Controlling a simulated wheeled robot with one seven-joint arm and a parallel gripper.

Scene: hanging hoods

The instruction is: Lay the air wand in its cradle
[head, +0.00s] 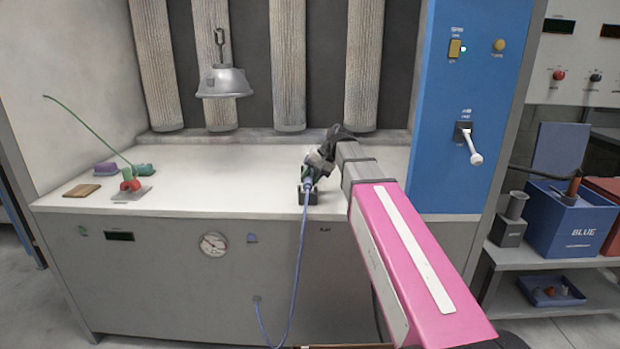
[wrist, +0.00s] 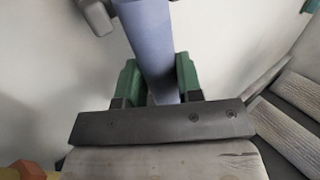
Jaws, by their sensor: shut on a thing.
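My gripper (head: 318,165) is over the right half of the white bench. In the wrist view its green finger pads (wrist: 158,80) close on both sides of a smooth blue cylinder, which I take to be the air wand (wrist: 146,35). A blue hose (head: 301,235) hangs from the held wand down the bench front. A small dark block (head: 307,195), probably the cradle, stands on the bench just below my gripper. The gripper and wrist hide most of the wand in the head view. I cannot tell whether wand and block touch.
A metal hood (head: 223,82) hangs from a chain at the back. A red-and-green stand (head: 130,182) with a long thin green rod is at left, near a brown pad (head: 82,190). A blue panel (head: 465,110) with a white lever (head: 473,148) rises at right. The middle bench is clear.

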